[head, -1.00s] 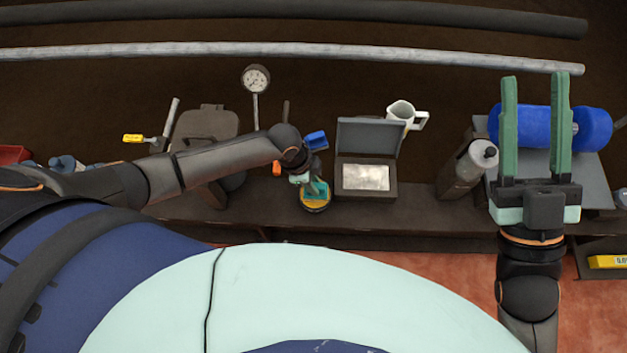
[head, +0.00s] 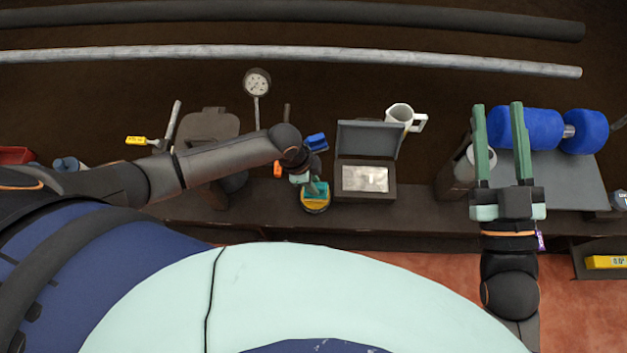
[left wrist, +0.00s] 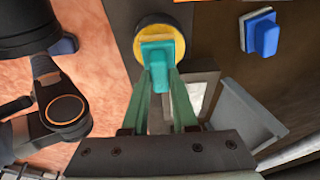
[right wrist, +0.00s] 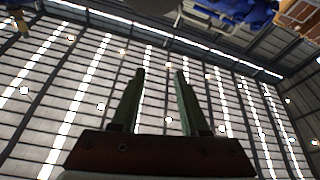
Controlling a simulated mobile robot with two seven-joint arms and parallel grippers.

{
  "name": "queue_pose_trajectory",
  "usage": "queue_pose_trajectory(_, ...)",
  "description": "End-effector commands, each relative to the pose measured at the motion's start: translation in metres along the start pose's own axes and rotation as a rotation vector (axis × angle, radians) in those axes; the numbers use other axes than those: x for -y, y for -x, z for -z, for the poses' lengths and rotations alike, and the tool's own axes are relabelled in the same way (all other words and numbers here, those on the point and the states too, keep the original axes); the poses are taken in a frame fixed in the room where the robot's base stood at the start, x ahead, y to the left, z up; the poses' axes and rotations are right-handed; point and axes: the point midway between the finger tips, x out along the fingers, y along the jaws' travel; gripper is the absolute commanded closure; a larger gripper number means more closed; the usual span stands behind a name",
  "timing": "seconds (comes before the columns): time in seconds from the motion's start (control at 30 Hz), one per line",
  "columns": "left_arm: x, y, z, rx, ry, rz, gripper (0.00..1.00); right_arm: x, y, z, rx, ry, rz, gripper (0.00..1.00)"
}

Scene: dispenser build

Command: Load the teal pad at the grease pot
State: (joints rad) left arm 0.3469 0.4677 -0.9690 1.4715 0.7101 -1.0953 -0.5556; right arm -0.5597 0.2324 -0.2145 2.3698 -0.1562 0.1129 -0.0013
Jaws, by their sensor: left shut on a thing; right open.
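My left gripper (left wrist: 167,88) is shut on the teal pad (left wrist: 157,55), a small teal block. The pad is over the grease pot (left wrist: 141,38), a round pot with yellow showing around its top. In the head view the pot (head: 315,206) stands at the bench's front edge, with the teal pad (head: 316,190) over it. I cannot tell whether the pad touches the grease. My right gripper (head: 497,105) is open and empty, raised on the right; its open fingers also show in the right wrist view (right wrist: 160,75), pointing toward the ceiling.
A dial gauge (head: 257,82) stands behind my left arm.

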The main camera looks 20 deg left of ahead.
Motion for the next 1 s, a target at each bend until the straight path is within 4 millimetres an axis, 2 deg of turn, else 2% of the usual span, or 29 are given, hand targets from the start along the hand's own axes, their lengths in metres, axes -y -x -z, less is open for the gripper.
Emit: queue_pose_trajectory(1.0,0.0,0.013,0.004,-0.001,0.0,0.0,1.0,0.012,0.02,-0.079,0.333,-0.098,0.001,0.55)
